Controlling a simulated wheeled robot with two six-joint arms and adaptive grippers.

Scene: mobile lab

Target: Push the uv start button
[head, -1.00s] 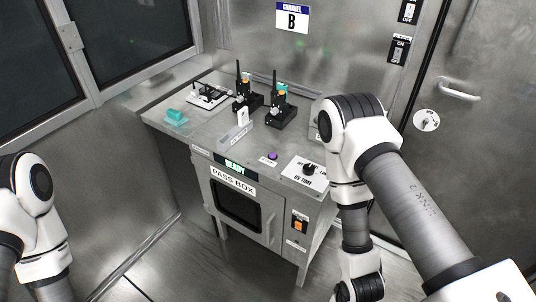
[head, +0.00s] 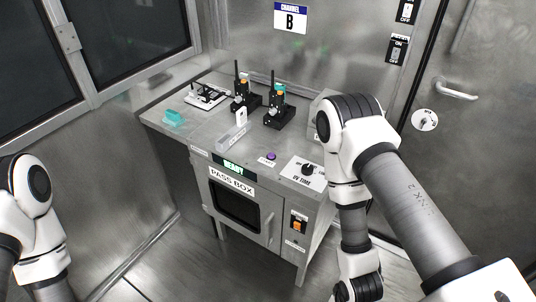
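A small purple button (head: 271,156) sits on the top of the metal pass box (head: 185,147), near its front edge. A small label lies beside it, too small to read; it may be the UV start button. To its right is a black knob (head: 308,169) on a white plate marked "UV TIME". My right arm stands to the right of the box, and its gripper is out of the frame. My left arm is at the left edge, and its gripper is also out of the frame.
Two black radios (head: 279,112) (head: 246,97), a clear holder with a white card (head: 236,132), a teal item (head: 173,118) and a white tray (head: 206,96) stand on the box top. The front has a "READY" display (head: 233,168), a dark-windowed door (head: 236,205) and an orange switch (head: 297,226).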

